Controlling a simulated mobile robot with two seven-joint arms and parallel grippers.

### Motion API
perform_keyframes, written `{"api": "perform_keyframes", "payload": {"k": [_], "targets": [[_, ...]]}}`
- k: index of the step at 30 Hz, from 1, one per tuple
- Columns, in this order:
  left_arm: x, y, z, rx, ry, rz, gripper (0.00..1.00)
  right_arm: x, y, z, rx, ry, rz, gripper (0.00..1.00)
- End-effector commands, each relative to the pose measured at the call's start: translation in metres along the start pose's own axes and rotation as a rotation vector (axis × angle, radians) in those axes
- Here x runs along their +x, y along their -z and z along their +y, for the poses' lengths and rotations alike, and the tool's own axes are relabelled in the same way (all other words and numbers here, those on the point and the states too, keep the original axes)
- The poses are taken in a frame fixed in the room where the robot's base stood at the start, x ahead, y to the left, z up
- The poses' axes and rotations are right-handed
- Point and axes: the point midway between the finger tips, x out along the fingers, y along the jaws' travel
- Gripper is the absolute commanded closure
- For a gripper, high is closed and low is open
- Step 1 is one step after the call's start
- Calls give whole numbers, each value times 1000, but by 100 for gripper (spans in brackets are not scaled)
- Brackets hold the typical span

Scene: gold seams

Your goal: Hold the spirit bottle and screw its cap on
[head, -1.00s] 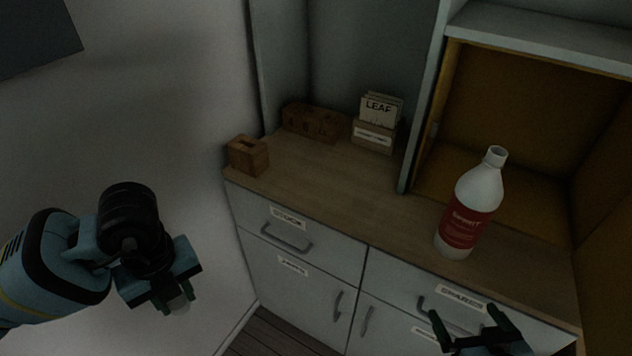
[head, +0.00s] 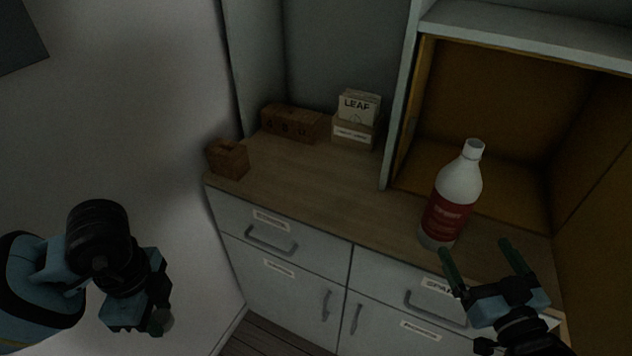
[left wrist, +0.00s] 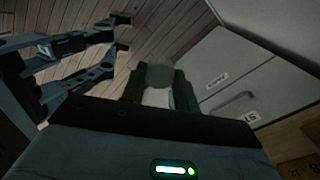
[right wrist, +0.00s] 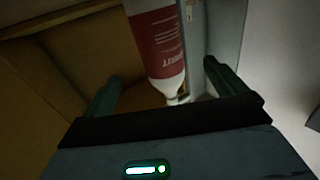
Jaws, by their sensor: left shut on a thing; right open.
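The spirit bottle (head: 460,185), white with a red label and an uncapped neck, stands upright on the wooden counter (head: 315,185). My right gripper (head: 476,246) is open, just in front of the bottle and low against it. In the right wrist view the bottle (right wrist: 158,45) appears upside down, beyond and between the spread fingers, with no visible grip. My left gripper (head: 160,318) is away at the lower left, shut on a small pale round thing that looks like the cap (left wrist: 160,78). The fingers hide its sides.
A small wooden block with a slot (head: 228,158) sits at the counter's left end. A long wooden box (head: 291,123) and a card holder marked LEAF (head: 355,132) stand at the back. An open cabinet (head: 500,110) is behind the bottle. Drawers with handles (head: 270,240) are below.

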Motion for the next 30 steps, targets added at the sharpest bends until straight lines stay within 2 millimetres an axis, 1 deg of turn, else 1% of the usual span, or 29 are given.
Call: {"api": "perform_keyframes", "payload": {"k": [4, 7, 15, 19, 23, 30], "targets": [[-1, 0, 0, 1, 1, 0, 90, 1, 0, 0, 0, 0, -1, 4], [-5, 0, 0, 2, 8, 0, 90, 7, 1, 0, 0, 0, 1, 4], [-25, 0, -2, 2, 44, -1, 90, 47, 3, 0, -1, 0, 6, 4], [-31, 0, -3, 2, 54, -2, 90, 62, 2, 0, -1, 0, 3, 4], [-32, 0, -3, 3, 57, -2, 90, 68, 0, 0, -1, 0, -1, 4], [-32, 0, -3, 3, 56, -2, 90, 68, -2, 0, -1, 0, -3, 4]]}}
